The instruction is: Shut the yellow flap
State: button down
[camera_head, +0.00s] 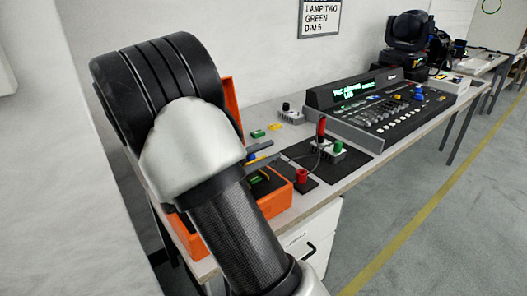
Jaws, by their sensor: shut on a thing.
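I cannot make out a yellow flap for certain. A small flat yellow piece (274,127) lies on the table beside a similar green piece (258,133); I cannot tell whether it is a flap. My arm fills the left and lower middle of the view, with its black ribbed joint, silver elbow and dark tube. My gripper does not show, and what it holds cannot be seen. The arm hides much of an open orange case (279,200), whose raised orange lid shows behind the elbow.
A black lamp (408,40) stands far back. Floor at right is clear.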

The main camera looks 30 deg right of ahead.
jog(key=shift+s+f+m, duration=0.15)
jog(key=shift+m, duration=0.25)
dwell(0.3)
jog(key=c, duration=1.7)
grip_release()
jog(key=s+a+p, duration=0.1)
jog(key=a, duration=0.4)
jog(key=s+a+p, duration=0.1)
jog(key=a, duration=0.5)
jog(key=s+a+p, duration=0.1)
jog(key=a, duration=0.5)
jog(key=shift+s+a, duration=0.1)
jog(key=shift+s, duration=0.15)
